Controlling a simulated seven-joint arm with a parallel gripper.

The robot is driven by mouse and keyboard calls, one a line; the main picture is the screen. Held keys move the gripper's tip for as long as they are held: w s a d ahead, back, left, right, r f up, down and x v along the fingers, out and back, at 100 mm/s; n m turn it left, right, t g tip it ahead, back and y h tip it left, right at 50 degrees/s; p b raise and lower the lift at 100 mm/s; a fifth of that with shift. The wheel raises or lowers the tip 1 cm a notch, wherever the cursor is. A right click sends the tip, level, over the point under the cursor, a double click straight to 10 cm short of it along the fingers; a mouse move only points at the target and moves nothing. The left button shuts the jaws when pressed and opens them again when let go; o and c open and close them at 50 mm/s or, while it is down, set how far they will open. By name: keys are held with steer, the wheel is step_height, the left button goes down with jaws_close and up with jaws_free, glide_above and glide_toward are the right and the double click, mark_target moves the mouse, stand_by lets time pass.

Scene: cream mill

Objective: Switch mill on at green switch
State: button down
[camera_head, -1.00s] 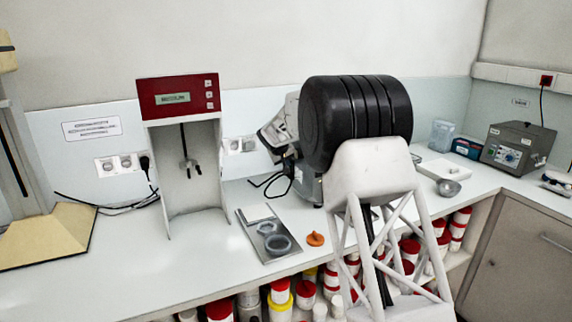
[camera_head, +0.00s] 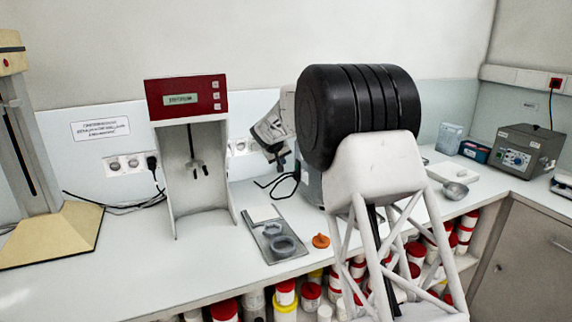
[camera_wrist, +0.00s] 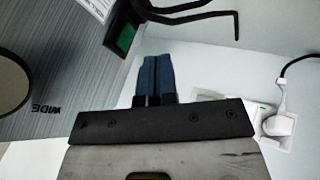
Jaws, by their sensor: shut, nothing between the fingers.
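The green switch (camera_wrist: 126,38) shows in the wrist view as a green face in a dark frame on the side of the mill's brushed grey metal body (camera_wrist: 60,75). My gripper (camera_wrist: 158,58) is shut and empty, its two blue fingers together. In the picture, the fingertips lie a little right of and below the switch; I cannot tell the exact gap, but no contact is visible. In the head view my arm's black and white links hide most of the mill, and the switch is not visible there.
Bent black rods (camera_wrist: 195,14) lie beyond my fingertips in the wrist view. A white plug (camera_wrist: 278,125) and socket are on the wall to the right. In the head view, a red-topped device (camera_head: 186,97) stands left, with a metal tray (camera_head: 270,240) and orange piece (camera_head: 321,241) in front.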

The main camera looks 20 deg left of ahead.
steer(key=v, duration=0.7)
steer(key=shift+r, duration=0.2)
steer(key=shift+s, duration=0.15)
steer(key=shift+s+a+f, duration=0.1)
steer(key=shift+s+f, duration=0.1)
steer(key=shift+f, duration=0.6)
steer(key=shift+w+f, duration=0.1)
